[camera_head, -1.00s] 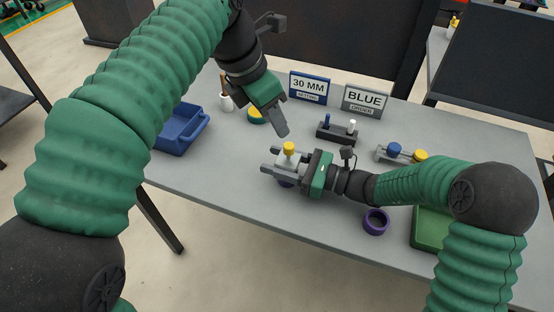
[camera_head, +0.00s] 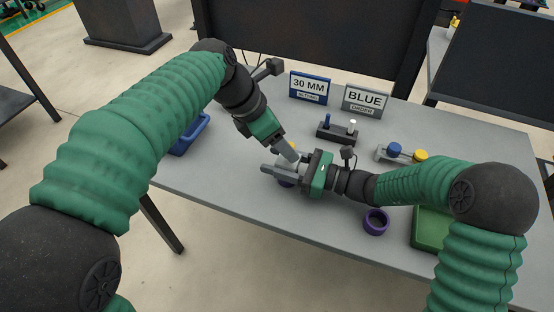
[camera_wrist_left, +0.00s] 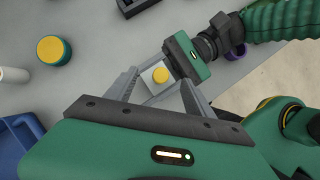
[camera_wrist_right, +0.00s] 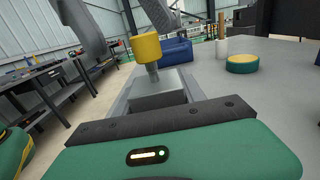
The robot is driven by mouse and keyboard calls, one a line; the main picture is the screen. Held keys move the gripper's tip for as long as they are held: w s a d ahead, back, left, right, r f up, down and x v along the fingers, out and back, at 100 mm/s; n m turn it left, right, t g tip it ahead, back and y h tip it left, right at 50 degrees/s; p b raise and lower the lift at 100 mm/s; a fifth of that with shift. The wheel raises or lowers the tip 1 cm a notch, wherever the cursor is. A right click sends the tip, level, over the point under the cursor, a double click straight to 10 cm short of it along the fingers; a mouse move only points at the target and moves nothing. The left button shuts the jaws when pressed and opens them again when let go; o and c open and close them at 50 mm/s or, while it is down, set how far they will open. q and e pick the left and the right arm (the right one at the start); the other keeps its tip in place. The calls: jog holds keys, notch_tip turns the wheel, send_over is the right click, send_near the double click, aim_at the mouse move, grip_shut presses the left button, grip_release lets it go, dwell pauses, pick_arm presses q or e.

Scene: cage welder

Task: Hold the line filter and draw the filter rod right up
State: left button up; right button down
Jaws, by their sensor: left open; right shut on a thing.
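The line filter is a grey block (camera_wrist_right: 160,92) with a thin rod (camera_wrist_right: 152,72) standing from its top, tipped by a yellow knob (camera_wrist_right: 146,47). My right gripper (camera_head: 284,172) is shut on the block from the right, just above the table. My left gripper (camera_head: 288,155) is open and comes down over the filter from the upper left. In the left wrist view the yellow knob (camera_wrist_left: 160,75) shows between its spread fingers (camera_wrist_left: 158,88).
Signs read "30 MM" (camera_head: 309,87) and "BLUE" (camera_head: 365,99). A dark holder (camera_head: 337,133) with blue and white pegs and a block with blue and yellow knobs (camera_head: 402,154) stand behind. A purple ring (camera_head: 376,221) and green tray (camera_head: 430,228) lie right; a blue bin (camera_head: 188,138) left.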

pick_arm(q)
jog(key=shift+x, duration=2)
grip_shut()
jog(key=shift+r, duration=1.5)
jog(key=shift+o, duration=1.6)
grip_release()
jog(key=shift+r, duration=0.1)
notch_tip(320, 180, up, 7)
jog(key=shift+f, duration=0.1)
